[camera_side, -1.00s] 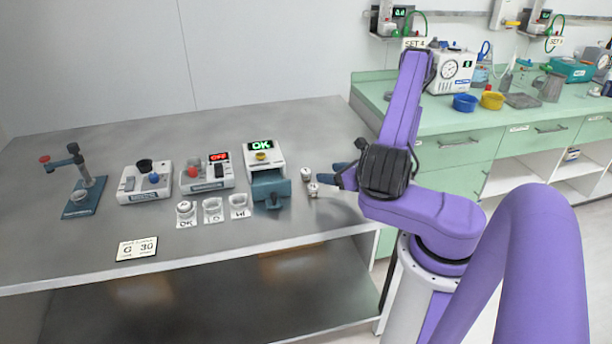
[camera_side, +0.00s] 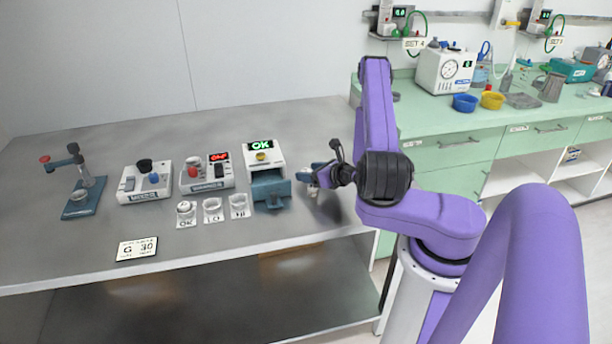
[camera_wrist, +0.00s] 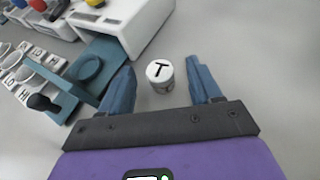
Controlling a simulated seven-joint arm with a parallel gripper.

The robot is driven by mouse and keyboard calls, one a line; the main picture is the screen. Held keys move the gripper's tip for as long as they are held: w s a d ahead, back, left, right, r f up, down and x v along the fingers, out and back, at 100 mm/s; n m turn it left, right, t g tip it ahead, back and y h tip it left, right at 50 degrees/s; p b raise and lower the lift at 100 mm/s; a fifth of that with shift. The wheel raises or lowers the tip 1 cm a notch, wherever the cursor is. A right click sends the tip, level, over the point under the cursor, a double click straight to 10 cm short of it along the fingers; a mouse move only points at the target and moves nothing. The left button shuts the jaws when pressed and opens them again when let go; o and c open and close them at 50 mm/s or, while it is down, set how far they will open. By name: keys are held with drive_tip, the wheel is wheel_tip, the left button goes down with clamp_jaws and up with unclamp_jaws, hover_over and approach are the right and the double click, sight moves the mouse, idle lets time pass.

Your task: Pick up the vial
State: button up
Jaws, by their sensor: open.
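A small vial (camera_wrist: 160,76) with a white top marked T stands on the metal bench in the wrist view. My gripper (camera_wrist: 160,68) is open, with one blue finger on each side of the vial. Bench shows between the vial and both fingers, so they look apart from it. In the side view my gripper (camera_side: 311,174) is low over the bench, just right of the white unit with the blue drawer. The fingers and wrist hide most of the vial there.
The white unit (camera_side: 262,156) with an OK display has its blue drawer (camera_side: 270,188) pulled out, close left of my gripper. Labelled holders (camera_side: 212,212), a warmer (camera_side: 207,180) and a mixer (camera_side: 146,183) stand further left. Bare bench lies behind and in front.

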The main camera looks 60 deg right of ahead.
drive_tip(key=c, duration=1.1)
drive_tip(key=shift+r, duration=0.2)
